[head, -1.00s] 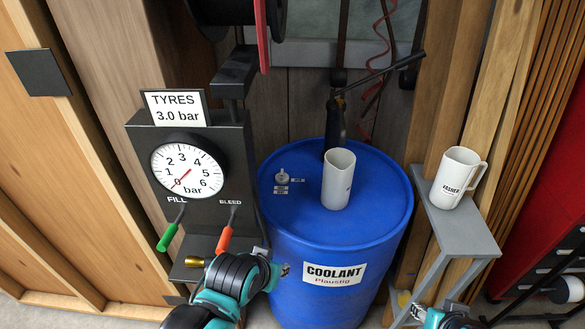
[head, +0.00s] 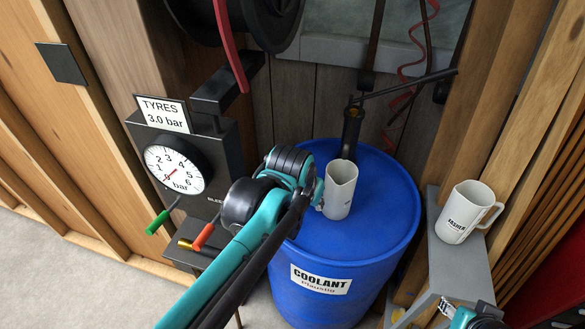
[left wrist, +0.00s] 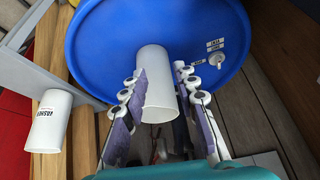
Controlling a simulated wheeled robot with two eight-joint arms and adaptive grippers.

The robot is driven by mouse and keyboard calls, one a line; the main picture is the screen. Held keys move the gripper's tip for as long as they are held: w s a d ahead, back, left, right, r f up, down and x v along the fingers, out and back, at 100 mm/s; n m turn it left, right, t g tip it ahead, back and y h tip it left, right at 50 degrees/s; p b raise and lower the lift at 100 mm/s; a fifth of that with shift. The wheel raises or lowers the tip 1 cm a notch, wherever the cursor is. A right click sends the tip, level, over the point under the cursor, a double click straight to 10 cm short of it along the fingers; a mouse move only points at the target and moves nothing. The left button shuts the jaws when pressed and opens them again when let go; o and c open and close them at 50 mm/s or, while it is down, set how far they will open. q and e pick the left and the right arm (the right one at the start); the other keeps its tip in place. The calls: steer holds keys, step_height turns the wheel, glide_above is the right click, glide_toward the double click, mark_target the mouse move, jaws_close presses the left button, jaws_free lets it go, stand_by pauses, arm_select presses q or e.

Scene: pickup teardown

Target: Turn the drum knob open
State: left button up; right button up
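The blue coolant drum (head: 375,225) stands upright in the middle of the head view. Its knob (left wrist: 216,60) shows on the drum top in the left wrist view, beside two small labels; my left arm hides it in the head view. A white jug (head: 340,190) stands on the drum; it also shows in the left wrist view (left wrist: 155,75). My left gripper (left wrist: 160,78) is open over the drum, fingers apart, the knob outside them to the right. The jug appears between the fingers; I cannot tell whether they touch it. My right gripper (head: 447,308) is partly visible at lower right.
A black pump (head: 351,130) with a long lever rises behind the jug. The tyre gauge stand (head: 215,155) is left of the drum, with green and orange handles. A washer jug (head: 465,212) sits on a grey shelf (head: 455,265) at right.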

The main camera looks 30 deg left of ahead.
arm_select(q)
steer(key=w+a+f+g, duration=0.1)
steer(key=w+a+f, duration=0.2)
steer(key=w+a, duration=0.3)
steer(key=w+a+f+n+g, duration=0.1)
steer(key=w+a+f+g, duration=0.1)
steer(key=w+a, duration=0.4)
steer(key=w+a+f+n+g, duration=0.1)
steer(key=w+a+f, duration=0.3)
steer(key=w, duration=0.4)
steer(key=shift+w+a+f+g, duration=0.1)
steer(key=shift+a+g, duration=0.2)
steer(key=shift+a, duration=0.15)
steer(key=shift+w+a+f+g, duration=0.1)
steer(key=shift+a+g, duration=0.2)
steer(key=shift+a, duration=0.15)
step_height(320, 180, down, 8)
steer(key=shift+s+r+b, duration=0.1)
steer(key=shift+b, duration=1)
jaws_close()
